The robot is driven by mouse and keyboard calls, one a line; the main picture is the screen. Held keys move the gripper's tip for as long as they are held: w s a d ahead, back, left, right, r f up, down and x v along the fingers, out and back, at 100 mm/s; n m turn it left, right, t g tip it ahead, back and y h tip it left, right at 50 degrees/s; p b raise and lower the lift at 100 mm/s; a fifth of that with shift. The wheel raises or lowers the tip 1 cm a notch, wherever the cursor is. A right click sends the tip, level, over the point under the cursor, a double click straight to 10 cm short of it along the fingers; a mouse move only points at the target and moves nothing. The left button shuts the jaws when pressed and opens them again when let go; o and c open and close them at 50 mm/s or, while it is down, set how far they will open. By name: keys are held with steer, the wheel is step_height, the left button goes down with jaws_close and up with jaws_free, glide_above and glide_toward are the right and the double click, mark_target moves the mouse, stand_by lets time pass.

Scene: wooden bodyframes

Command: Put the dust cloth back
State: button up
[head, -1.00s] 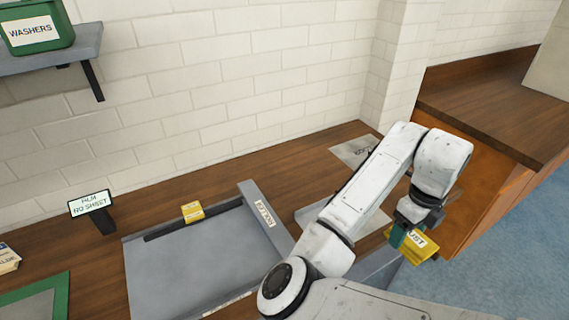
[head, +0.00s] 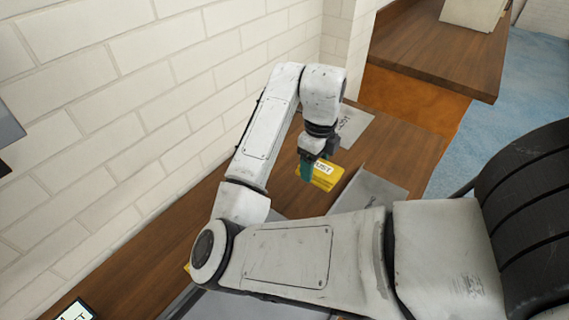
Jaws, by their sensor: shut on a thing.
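The dust cloth is a yellow folded piece (head: 323,179) with a white label that partly reads "DUST". My gripper (head: 310,167), with teal fingers, is shut on its left edge. The cloth hangs over the wooden worktop; its exact height above the wood is hard to tell. A flat grey patch (head: 356,126) with dark lettering lies on the worktop just beyond the gripper, to the upper right. My wrist covers its left part, and I cannot read its lettering fully.
A grey panel (head: 372,192) lies on the worktop right of the cloth, partly behind my arm. A white brick wall (head: 110,130) runs along the left. A higher brown counter (head: 440,50) stands behind. A small sign (head: 76,312) shows at the bottom left.

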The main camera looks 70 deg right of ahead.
steer(key=w+d+f, duration=0.2)
steer(key=d+f, duration=0.1)
steer(key=w+d+f, duration=0.2)
steer(key=w+d, duration=0.1)
steer(key=w+d+f, duration=0.3)
steer(key=shift+d+f, duration=0.3)
steer(key=shift+f, duration=0.05)
steer(key=shift+w+d+f, duration=0.2)
steer(key=shift+w+f, duration=0.05)
steer(key=shift+f, duration=0.1)
steer(key=shift+w+d+f+p, duration=0.15)
steer(key=shift+f+p, duration=0.2)
steer(key=shift+f, duration=1.35)
steer(key=shift+f, duration=0.15)
steer(key=o, duration=1)
